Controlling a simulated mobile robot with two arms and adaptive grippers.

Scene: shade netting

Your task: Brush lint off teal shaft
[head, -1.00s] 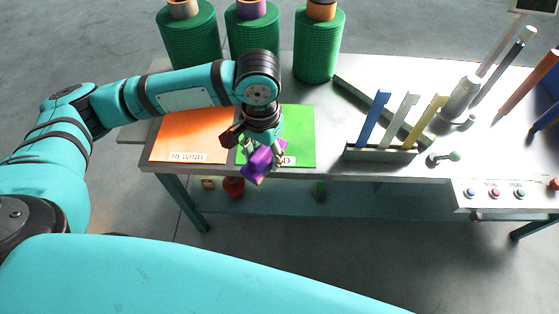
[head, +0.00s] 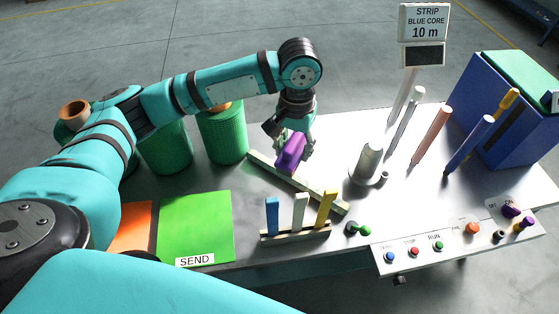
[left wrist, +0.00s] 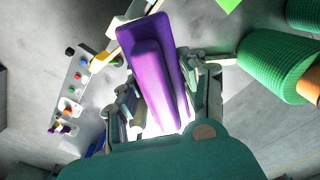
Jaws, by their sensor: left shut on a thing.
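My left gripper (head: 290,140) is shut on a purple block-shaped tool (head: 291,151), which may be the brush. It holds it above the slanted rail at the table's middle. The purple tool (left wrist: 150,75) fills the middle of the left wrist view, between the fingers. Posts stand to the right of the gripper: a grey one (head: 402,124), a pink one (head: 432,134) and a blue one (head: 470,144). I cannot pick out a teal shaft or any lint. My right gripper is not in view.
A rack (head: 296,235) with blue, white and yellow sticks stands near the front edge. A metal cylinder (head: 368,160) stands right of the rail (head: 325,196). A button panel (head: 440,246), blue bin (head: 500,120), green rolls (head: 222,135) and green SEND mat (head: 195,228) surround the space.

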